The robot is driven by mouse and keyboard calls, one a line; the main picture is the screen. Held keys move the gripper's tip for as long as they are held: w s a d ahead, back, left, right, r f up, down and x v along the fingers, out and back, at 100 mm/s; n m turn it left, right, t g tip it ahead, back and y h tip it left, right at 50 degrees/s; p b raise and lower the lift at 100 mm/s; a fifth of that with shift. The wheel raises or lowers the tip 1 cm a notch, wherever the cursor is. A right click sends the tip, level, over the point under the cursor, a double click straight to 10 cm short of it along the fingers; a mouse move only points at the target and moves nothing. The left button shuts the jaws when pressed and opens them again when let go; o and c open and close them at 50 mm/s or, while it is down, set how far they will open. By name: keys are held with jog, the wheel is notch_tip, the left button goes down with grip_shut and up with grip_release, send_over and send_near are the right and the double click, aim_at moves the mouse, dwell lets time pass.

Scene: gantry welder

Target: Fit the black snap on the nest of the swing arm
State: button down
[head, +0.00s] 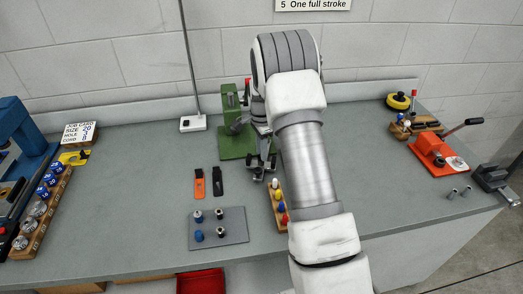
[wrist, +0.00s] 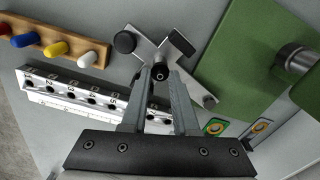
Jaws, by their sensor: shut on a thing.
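My gripper (wrist: 160,80) is shut on a small black round piece with a hole in its end, the black snap (wrist: 160,73). In the wrist view the snap is at the fingertips, in front of a grey metal cross-shaped part (wrist: 148,50) with black round ends, which looks like the swing arm. I cannot tell whether the snap touches it, and the nest is not clearly visible. The green press (head: 228,100) stands behind my gripper in the head view; its green base (wrist: 240,65) is at right in the wrist view. My arm hides part of the press.
A wooden rack with coloured pegs (wrist: 98,56) and a numbered metal bar (wrist: 75,88) lie close by. A grey plate with studs (head: 235,230), an orange tool (head: 199,184) and a black tool (head: 217,183) lie in front. The bench left of the press is partly clear.

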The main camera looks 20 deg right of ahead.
jog(key=shift+f+b, duration=0.3)
jog(key=shift+f, duration=0.2)
jog(key=c, duration=0.6)
grip_release()
notch_tip(320, 180, up, 18)
jog(key=shift+f, duration=0.2)
